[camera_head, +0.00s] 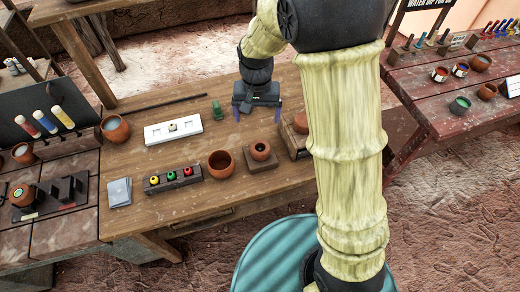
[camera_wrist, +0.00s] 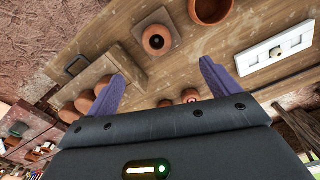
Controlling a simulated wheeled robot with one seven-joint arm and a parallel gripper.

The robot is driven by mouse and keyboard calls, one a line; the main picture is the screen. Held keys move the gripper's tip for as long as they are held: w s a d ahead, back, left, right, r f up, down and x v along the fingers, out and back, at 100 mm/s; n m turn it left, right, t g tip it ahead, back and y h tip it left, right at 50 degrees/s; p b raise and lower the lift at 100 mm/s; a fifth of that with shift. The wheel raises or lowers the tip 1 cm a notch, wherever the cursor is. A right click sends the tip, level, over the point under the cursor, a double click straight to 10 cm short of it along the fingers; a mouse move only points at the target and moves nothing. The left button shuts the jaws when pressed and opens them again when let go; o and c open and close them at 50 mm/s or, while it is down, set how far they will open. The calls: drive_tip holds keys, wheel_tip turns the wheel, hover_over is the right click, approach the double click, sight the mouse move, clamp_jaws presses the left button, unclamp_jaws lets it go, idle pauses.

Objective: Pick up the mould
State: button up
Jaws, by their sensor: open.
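A white rectangular block (camera_head: 158,137), which looks like the mould, lies flat on the wooden table, with a small cream piece (camera_head: 173,127) at its middle. In the wrist view the same block (camera_wrist: 262,57) is at the upper right, beyond the right finger, and the cream piece (camera_wrist: 276,53) shows on it. My gripper (camera_head: 258,114) is above the table, right of the block in the head view and apart from it. Its purple fingers are spread with nothing between them, as the wrist view (camera_wrist: 163,58) also shows.
A small green object (camera_head: 217,110) stands between block and gripper. A clay bowl (camera_head: 221,163), a small pot on a square board (camera_head: 260,150) and a rack with coloured pieces (camera_head: 174,180) are nearer. A thin rod (camera_head: 160,104) lies behind the block. Clay pots (camera_head: 301,122) are partly hidden by my arm.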

drive_tip(key=p, duration=0.1)
hover_over(260, 150)
drive_tip(key=f, duration=1.2)
drive_tip(key=shift+w+a+f, duration=0.1)
drive_tip(key=shift+a, duration=0.2)
drive_tip(key=shift+f+p, duration=0.1)
drive_tip(key=shift+p, duration=0.2)
drive_tip(key=shift+d+f+p, duration=0.15)
drive_tip(key=shift+f+p, duration=0.2)
drive_tip(key=shift+f, duration=0.9)
drive_tip(key=shift+d+f+p, duration=0.15)
drive_tip(key=shift+f+p, duration=0.15)
drive_tip(key=shift+f, duration=0.95)
drive_tip(key=c, duration=1.2)
